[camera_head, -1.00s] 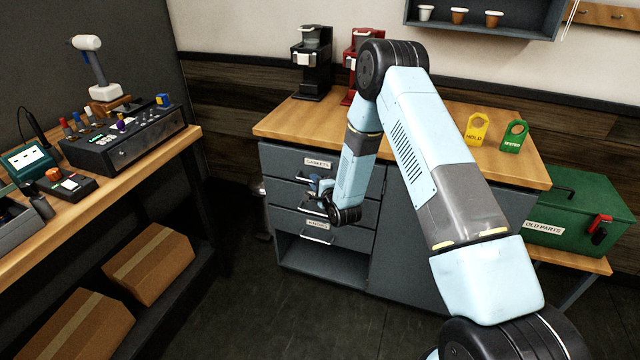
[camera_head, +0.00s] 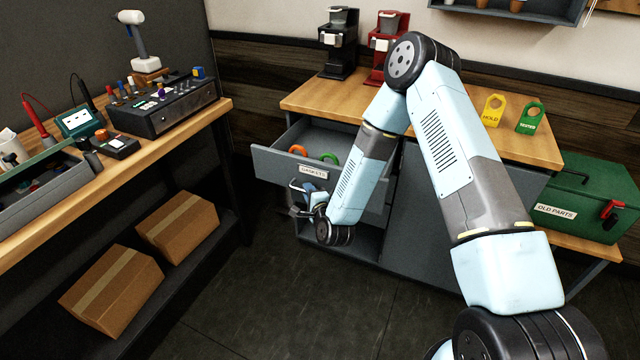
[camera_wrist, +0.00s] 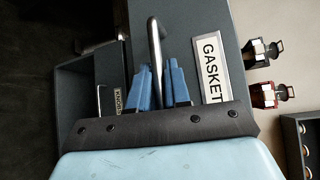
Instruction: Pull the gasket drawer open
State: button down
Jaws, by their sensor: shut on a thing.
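The gasket drawer (camera_head: 275,164) is the top drawer of the grey cabinet, and it stands pulled out. Its front bears a white GASKETS label, which also shows in the wrist view (camera_wrist: 211,68). An orange ring (camera_head: 298,150) and a green ring (camera_head: 330,158) lie inside it. My gripper (camera_head: 304,190) is at the drawer front, low and left of my arm. In the wrist view its blue fingers (camera_wrist: 158,86) are shut on the drawer's metal handle (camera_wrist: 154,45), one on each side of the bar. My arm hides the right end of the drawer.
The cabinet top (camera_head: 318,98) carries a black brewer (camera_head: 338,45), a red brewer (camera_head: 385,50) and yellow and green tags. A green OLD PARTS box (camera_head: 590,195) stands at the right. A workbench (camera_head: 120,165) is at the left. Dark floor (camera_head: 270,270) is clear before the cabinet.

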jog(key=shift+s+a+f, duration=0.1)
jog(key=shift+s+a, duration=0.15)
jog(key=shift+s, duration=0.55)
jog(key=shift+s+a+f, duration=0.1)
jog(key=shift+s+a, duration=0.1)
jog(key=shift+s, duration=0.55)
jog(key=c, duration=1.4)
grip_release()
jog(key=shift+d, duration=0.1)
jog(key=shift+o, duration=1)
jog(key=shift+w, duration=0.1)
jog(key=shift+r, duration=0.1)
jog(key=v, duration=1.3)
jog(key=shift+s+d, duration=0.2)
jog(key=shift+s, duration=0.1)
jog(key=shift+r, duration=0.1)
